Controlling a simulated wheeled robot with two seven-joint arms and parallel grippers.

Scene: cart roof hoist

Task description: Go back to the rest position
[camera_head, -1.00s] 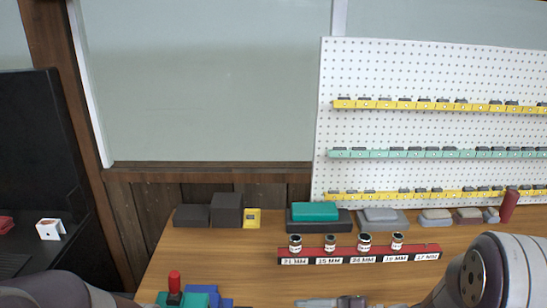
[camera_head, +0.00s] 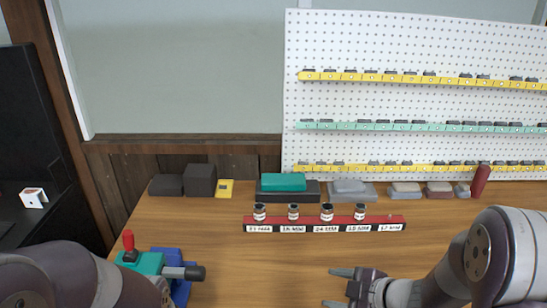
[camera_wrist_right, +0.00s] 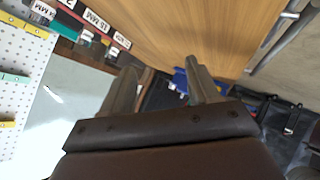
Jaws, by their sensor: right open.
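My right gripper (camera_head: 338,287) is open and empty over the front part of the wooden table (camera_head: 260,265), with its fingers pointing left in the head view. Its two parted fingers also show in the right wrist view (camera_wrist_right: 162,75), with nothing between them. My left arm comes in at the lower left of the head view; its gripper is out of the picture.
A red socket rack (camera_head: 325,223) with several sockets stands behind my right gripper. A teal and blue tool (camera_head: 150,262) with a red knob is beside my left arm. Boxes and a white pegboard (camera_head: 420,50) line the back. The table's middle front is clear.

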